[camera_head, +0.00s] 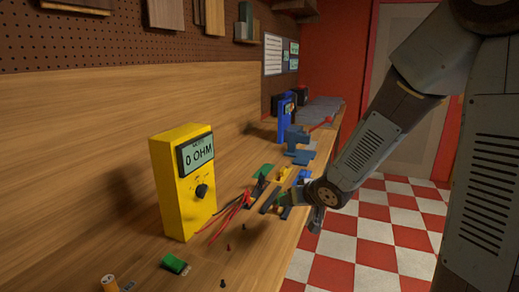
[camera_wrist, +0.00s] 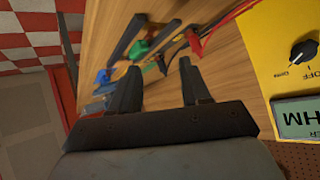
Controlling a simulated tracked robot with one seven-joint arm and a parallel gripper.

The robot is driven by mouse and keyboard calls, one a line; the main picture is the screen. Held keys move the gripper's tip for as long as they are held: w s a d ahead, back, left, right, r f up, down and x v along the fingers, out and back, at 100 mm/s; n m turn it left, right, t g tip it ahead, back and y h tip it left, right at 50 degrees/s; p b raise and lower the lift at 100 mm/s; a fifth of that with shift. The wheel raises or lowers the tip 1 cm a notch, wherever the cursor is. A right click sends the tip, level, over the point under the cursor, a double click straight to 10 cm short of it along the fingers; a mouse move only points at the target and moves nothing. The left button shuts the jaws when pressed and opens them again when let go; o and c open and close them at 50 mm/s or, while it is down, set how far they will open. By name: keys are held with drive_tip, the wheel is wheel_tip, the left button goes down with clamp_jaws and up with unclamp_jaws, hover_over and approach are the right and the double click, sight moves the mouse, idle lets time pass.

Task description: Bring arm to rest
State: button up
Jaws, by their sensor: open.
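My arm reaches down from the upper right in the head view, and my gripper (camera_head: 284,198) is low over the front edge of the wooden workbench (camera_head: 150,255). In the wrist view my gripper (camera_wrist: 158,78) shows two dark fingers spread apart with bare wood and small parts beyond them. Nothing is held between the fingers. A small green part (camera_wrist: 138,48) and dark bars lie on the bench beyond the fingertips. Whether the fingers touch any of them is not clear.
A yellow multimeter (camera_head: 170,185) reading 0 OHM stands left of my gripper, with red leads (camera_head: 235,207) beside it. A green part (camera_head: 174,263) and small screws lie on the near bench. A blue device (camera_head: 284,120) stands farther back. The checkered floor (camera_head: 375,235) at right is clear.

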drive_tip(key=s+d+r+m+h, duration=0.1)
drive_tip(key=s+d+r+h, duration=0.2)
drive_tip(key=d+r+h, duration=0.3)
drive_tip(key=s+d+r+g, duration=0.1)
drive_tip(key=s+d+r, duration=0.1)
drive_tip(key=s, duration=0.5)
drive_tip(key=s+d+r+m+g, duration=0.1)
drive_tip(key=s+d+r, duration=0.2)
drive_tip(key=s, duration=0.4)
drive_tip(key=s+d+r+m+g+y, duration=0.1)
drive_tip(key=s+d+r, duration=0.1)
drive_tip(key=s+r, duration=0.3)
drive_tip(key=s, duration=0.3)
drive_tip(key=shift+d, duration=0.25)
